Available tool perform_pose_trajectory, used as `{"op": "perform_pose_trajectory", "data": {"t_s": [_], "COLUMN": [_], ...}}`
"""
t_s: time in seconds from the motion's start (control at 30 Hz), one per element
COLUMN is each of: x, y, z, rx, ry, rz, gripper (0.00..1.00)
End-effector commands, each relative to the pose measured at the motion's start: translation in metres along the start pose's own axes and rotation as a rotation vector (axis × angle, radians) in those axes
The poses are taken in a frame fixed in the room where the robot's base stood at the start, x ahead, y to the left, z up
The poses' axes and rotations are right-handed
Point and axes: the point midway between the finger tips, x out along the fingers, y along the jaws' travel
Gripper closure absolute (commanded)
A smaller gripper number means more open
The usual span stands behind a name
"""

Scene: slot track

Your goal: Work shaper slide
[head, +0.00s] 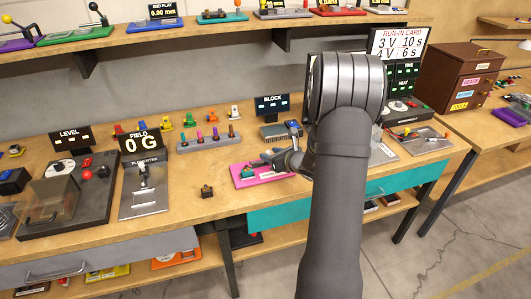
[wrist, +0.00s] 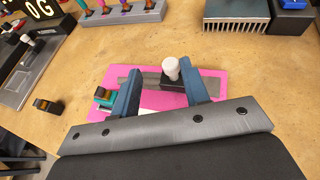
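A pink base plate (head: 246,184) lies on the wooden bench; it also fills the middle of the wrist view (wrist: 212,76). A grey metal slide track (wrist: 133,80) runs across it, with a dark block (wrist: 174,83) carrying a white round knob (wrist: 170,66). A teal and dark piece (wrist: 103,97) sits at the plate's left end. My gripper (wrist: 161,70) is open above the plate, its two blue fingers apart. The knob shows between the fingertips, nearer the right one; I cannot tell whether either touches it. In the head view my arm and gripper (head: 284,148) hide the plate's right part.
A small dark block with an orange top (wrist: 47,106) stands on the bench left of the plate. A peg rack (head: 208,142) and a finned grey block (wrist: 236,12) stand behind. A FIELD display stand (head: 145,190) is further left. Bench in front of the plate is bare.

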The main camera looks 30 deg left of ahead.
Motion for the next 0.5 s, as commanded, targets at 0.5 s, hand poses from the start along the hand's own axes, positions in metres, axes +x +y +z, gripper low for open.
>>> {"op": "perform_pose_trajectory", "data": {"t_s": [0.5], "x": [-0.114], "y": [-0.001], "z": [0.0], "rx": [0.0], "ry": [0.0], "rz": [-0.002], "gripper": [0.59]}}
